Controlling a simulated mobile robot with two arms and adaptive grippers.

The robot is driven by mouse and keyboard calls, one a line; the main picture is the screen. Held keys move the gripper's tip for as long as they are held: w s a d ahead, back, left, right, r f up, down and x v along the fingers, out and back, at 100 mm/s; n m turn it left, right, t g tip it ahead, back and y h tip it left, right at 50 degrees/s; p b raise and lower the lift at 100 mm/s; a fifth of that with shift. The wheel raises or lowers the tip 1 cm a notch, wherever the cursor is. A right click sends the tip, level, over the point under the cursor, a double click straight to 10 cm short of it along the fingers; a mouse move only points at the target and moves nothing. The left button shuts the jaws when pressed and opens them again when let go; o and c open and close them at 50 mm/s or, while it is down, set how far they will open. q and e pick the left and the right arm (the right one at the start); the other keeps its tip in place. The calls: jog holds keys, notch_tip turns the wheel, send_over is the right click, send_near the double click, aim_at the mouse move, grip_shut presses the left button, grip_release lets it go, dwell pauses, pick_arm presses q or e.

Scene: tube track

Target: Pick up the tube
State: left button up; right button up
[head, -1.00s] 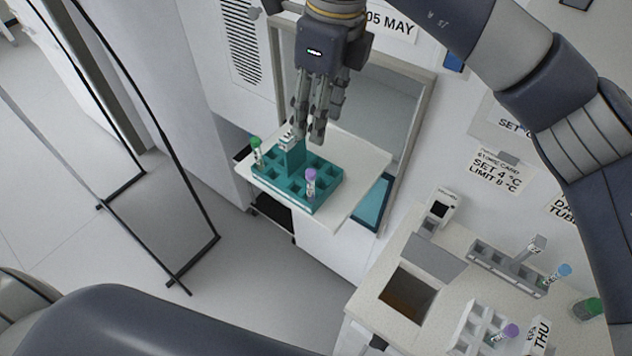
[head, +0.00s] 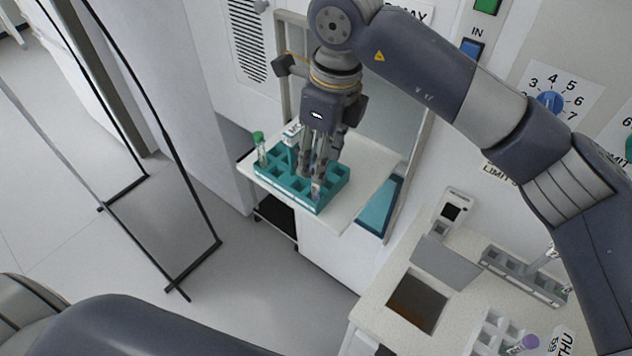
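A teal rack (head: 291,189) with square holes stands on a pale shelf. A green-capped tube (head: 261,150) stands upright in its far left corner. A second tube (head: 316,191) is in the rack's near right part, mostly hidden by my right gripper (head: 318,182). The fingers point down at this tube's top and appear to be around or beside it. I cannot tell whether they touch it or are closed on it. Another tube, with a purple cap (head: 529,342), stands in a white rack (head: 491,330) at the lower right. My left gripper is out of view.
The pale shelf (head: 365,168) juts from a framed wall opening. At the right, a bench (head: 380,315) holds a grey rack (head: 520,277), a small device (head: 455,208) and a square recess (head: 417,300). A black-framed stand (head: 180,180) is at the left.

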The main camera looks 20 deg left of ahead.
aim_at(316, 188)
jog(key=shift+a+f+p, duration=0.1)
jog(key=shift+f+p, duration=0.2)
jog(key=shift+f, duration=0.05)
jog(key=f, duration=0.1)
jog(key=f+p, duration=0.2)
jog(key=shift+a+f, duration=0.15)
jog(key=shift+a, duration=0.15)
jog(key=shift+w+f, duration=0.1)
jog(key=shift+f, duration=0.45)
jog(key=c, duration=0.9)
jog(key=shift+c, duration=0.2)
